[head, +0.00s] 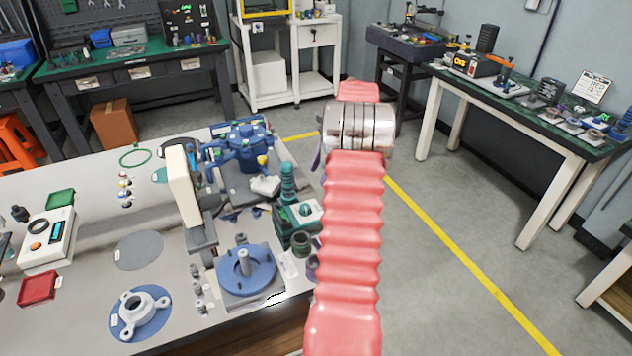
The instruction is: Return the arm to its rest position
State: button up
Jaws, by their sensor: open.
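My arm (343,250), in a ribbed pink sleeve with a shiny metal joint ring (358,127) near its top, rises from the bottom of the head view. In the picture it covers the right edge of the light grey workbench (85,190) and part of the floor. A short pink section shows beyond the ring. My gripper's jaws do not show; the arm seems to hide them. I cannot tell whether anything is between them.
The bench holds a blue round fixture (246,270), a blue valve assembly (240,145), a white three-lobed flange (140,308), a beige upright device (184,187) and a red tray (38,288). A green-topped bench (560,135) stands right. Open floor (450,200) with a yellow line lies between.

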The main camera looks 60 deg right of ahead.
jog(key=shift+s+d+r, duration=0.1)
jog(key=shift+d+r, duration=0.05)
jog(key=shift+r, duration=0.3)
dwell(0.5)
jog(key=s+a+f+n+g, duration=0.1)
jog(key=s+a+f+n, duration=0.2)
jog(key=f+n, duration=0.1)
jog(key=a+r+n+h, duration=0.1)
jog(key=a+r+n, duration=0.3)
jog(key=a, duration=0.5)
jog(key=w+a+r+n+h, duration=0.1)
jog(key=a+r+n, duration=0.2)
jog(key=a, duration=0.6)
jog(key=a+r+n+h, duration=0.2)
jog(key=a+r+n, duration=0.2)
jog(key=a, duration=0.5)
jog(key=s+a+r+n+t, duration=0.1)
jog(key=s+a+r+n, duration=0.1)
jog(key=a, duration=0.6)
jog(key=s+a+r+n+t, duration=0.1)
jog(key=s+a+r+n, duration=0.1)
jog(key=a, duration=0.6)
jog(key=s+a+r+n+t, duration=0.2)
jog(key=s+a+r+n, duration=0.1)
jog(key=a, duration=0.5)
jog(key=shift+s+a+n, duration=0.2)
jog(key=shift+s+n, duration=0.6)
jog(key=shift+s, duration=0.05)
